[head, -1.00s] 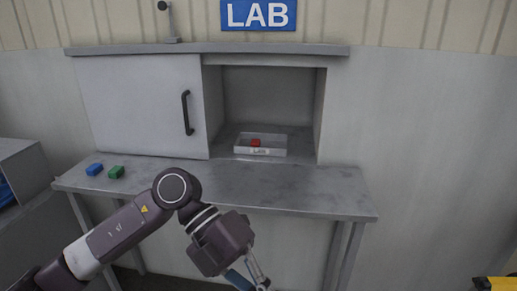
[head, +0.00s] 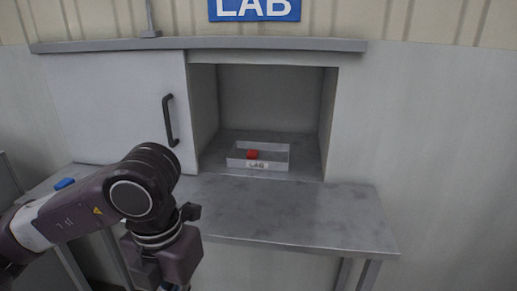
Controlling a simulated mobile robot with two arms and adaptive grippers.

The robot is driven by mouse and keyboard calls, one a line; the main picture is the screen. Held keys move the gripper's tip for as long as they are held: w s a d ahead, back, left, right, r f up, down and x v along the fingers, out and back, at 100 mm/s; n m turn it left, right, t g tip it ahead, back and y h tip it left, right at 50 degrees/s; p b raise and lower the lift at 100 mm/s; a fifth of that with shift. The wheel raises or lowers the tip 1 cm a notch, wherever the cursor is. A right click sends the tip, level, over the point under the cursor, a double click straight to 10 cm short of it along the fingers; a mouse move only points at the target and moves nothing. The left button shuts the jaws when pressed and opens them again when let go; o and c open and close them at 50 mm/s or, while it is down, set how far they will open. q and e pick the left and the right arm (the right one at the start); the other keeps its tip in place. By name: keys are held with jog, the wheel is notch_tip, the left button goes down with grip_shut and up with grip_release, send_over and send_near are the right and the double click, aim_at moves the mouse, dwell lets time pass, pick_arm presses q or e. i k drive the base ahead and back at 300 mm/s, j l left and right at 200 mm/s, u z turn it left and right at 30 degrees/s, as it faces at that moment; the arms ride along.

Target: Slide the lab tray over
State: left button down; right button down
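The lab tray (head: 281,165) is a shallow, light grey open tray with a "LAB" label on its front. It stands inside the open hatch in the wall, near the hatch's front edge. A small red block (head: 252,155) lies in the tray. My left arm comes in from the lower left, in front of the counter, with its wrist left of and below the tray. The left gripper's fingers are below the picture's edge. My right gripper is not in the picture.
A sliding door (head: 112,105) with a black handle (head: 170,120) stands left of the opening. A grey counter (head: 300,212) runs below the hatch, its right part bare. A blue block (head: 64,183) lies at its left end. A blue LAB sign (head: 254,9) hangs above.

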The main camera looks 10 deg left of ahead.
aim_at(271, 156)
jog(key=i, duration=1.4)
